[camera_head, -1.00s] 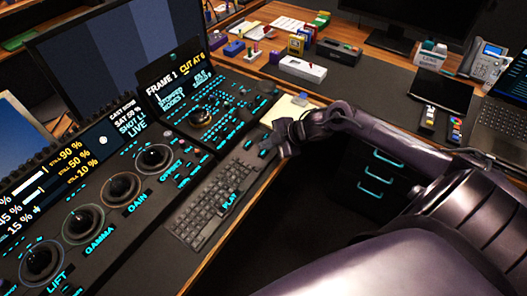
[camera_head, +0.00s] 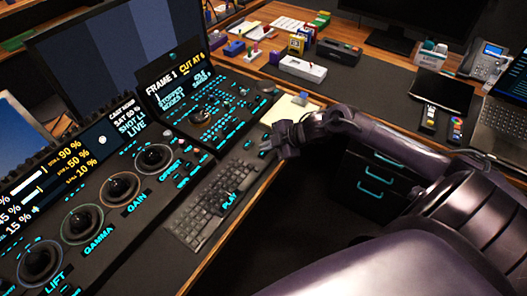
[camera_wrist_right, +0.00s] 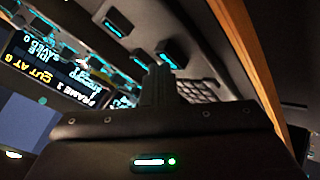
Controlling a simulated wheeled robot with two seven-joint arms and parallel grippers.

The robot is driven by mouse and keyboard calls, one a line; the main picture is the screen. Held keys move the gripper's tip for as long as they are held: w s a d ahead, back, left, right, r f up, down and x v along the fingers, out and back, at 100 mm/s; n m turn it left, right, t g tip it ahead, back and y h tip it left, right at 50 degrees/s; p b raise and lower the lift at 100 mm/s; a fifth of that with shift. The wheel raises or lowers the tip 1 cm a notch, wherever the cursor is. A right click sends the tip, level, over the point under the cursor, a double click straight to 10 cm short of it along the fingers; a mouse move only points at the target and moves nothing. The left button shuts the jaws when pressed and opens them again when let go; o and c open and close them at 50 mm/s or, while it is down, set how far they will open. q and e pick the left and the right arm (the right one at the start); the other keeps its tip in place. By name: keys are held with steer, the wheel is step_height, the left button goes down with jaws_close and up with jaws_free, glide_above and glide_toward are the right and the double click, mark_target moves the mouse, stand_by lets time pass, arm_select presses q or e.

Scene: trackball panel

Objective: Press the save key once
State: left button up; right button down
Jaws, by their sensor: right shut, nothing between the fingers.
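The keyboard panel (camera_head: 205,205) lies along the front edge of the desk, with a PLAY label (camera_head: 229,198) lit on it. Small cyan-lit keys (camera_head: 248,144) sit at its far end, beside my right gripper. No save label can be read, so I cannot tell which is the save key. My right gripper (camera_head: 270,149) is shut and empty, over the far end of the panel. In the right wrist view its closed fingers (camera_wrist_right: 160,85) point toward two cyan-lit keys (camera_wrist_right: 171,55); contact cannot be told. My left gripper is out of view.
A pale pad (camera_head: 290,108) lies beyond my gripper. The desk edge is close on the right.

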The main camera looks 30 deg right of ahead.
mark_target(267, 155)
steer(key=shift+f, duration=0.3)
stand_by(0.4)
steer(key=shift+r+p, duration=0.85)
steer(key=shift+r, duration=0.1)
step_height(267, 155, up, 5)
steer(key=p, duration=0.4)
steer(key=shift+p, duration=0.35)
